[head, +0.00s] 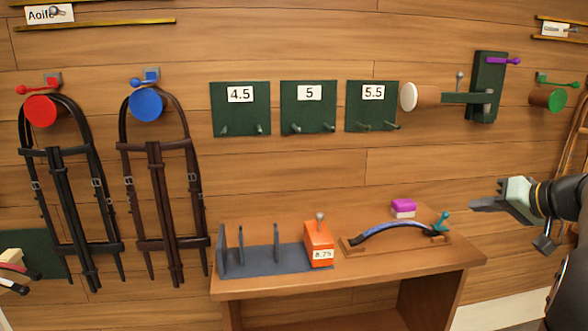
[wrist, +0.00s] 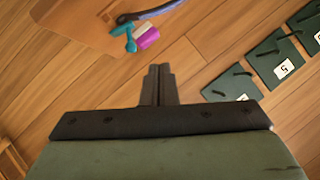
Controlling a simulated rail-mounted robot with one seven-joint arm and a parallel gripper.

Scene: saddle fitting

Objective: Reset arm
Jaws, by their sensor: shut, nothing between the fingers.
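My gripper (head: 474,204) is at the right side of the head view, in the air beyond the right end of the table and pointing left. Its fingers are shut with nothing between them. In the wrist view my gripper (wrist: 158,70) shows its two dark fingers pressed together in the middle, apart from every object. My arm reaches in from the right edge of the head view.
A wooden table (head: 270,282) carries a grey rack (head: 262,262), an orange block (head: 319,245), a purple-and-white block (head: 403,208) and a curved blue-black strip (head: 395,226). Bridles hang left. Green plates (head: 309,108) and a bracket (head: 487,88) are on the wall.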

